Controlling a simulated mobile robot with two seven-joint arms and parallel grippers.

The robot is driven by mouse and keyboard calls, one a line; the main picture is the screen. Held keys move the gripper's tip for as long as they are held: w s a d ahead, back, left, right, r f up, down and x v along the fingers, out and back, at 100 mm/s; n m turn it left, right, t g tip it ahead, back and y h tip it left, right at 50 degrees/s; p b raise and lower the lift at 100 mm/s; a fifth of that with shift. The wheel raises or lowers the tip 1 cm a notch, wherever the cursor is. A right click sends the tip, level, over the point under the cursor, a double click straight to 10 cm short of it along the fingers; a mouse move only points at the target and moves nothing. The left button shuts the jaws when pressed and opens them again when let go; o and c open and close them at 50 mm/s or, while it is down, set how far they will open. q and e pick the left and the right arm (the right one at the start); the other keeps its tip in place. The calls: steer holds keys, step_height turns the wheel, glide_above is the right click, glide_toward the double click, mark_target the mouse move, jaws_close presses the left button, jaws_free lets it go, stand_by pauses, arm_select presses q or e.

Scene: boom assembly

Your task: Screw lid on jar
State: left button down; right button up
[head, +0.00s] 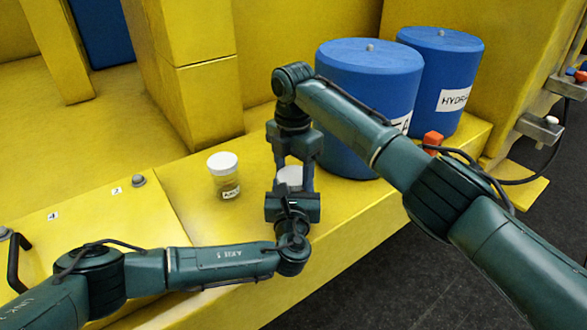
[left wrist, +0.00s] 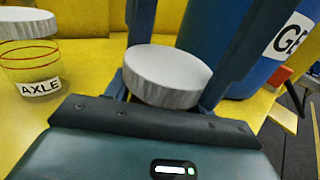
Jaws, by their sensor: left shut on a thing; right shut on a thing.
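A white lid (head: 291,174) shows between the fingers of my right gripper (head: 293,178), which comes down from above and is shut on it. The lid (left wrist: 168,74) is large in the left wrist view, with a dark finger on each side. My left gripper (head: 292,196) is just below and in front of the lid, shut on the jar. The jar's body is hidden behind my left gripper in both views, so I cannot tell how the lid sits on its rim.
A second jar (head: 227,187), labelled AXLE, stands with a white lid on the yellow bench (head: 180,205), left of the grippers; it shows in the left wrist view (left wrist: 32,68). Two blue drums (head: 368,75) (head: 445,70) stand behind right. The bench's front edge is close.

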steer(key=o, duration=1)
steer(key=shift+a, duration=0.1)
steer(key=shift+o, duration=0.4)
steer(key=shift+r, duration=2.3)
steer(key=shift+r+n, duration=1.3)
steer(key=shift+r, duration=0.45)
steer(key=shift+c, duration=0.3)
steer(key=shift+f, duration=4.05)
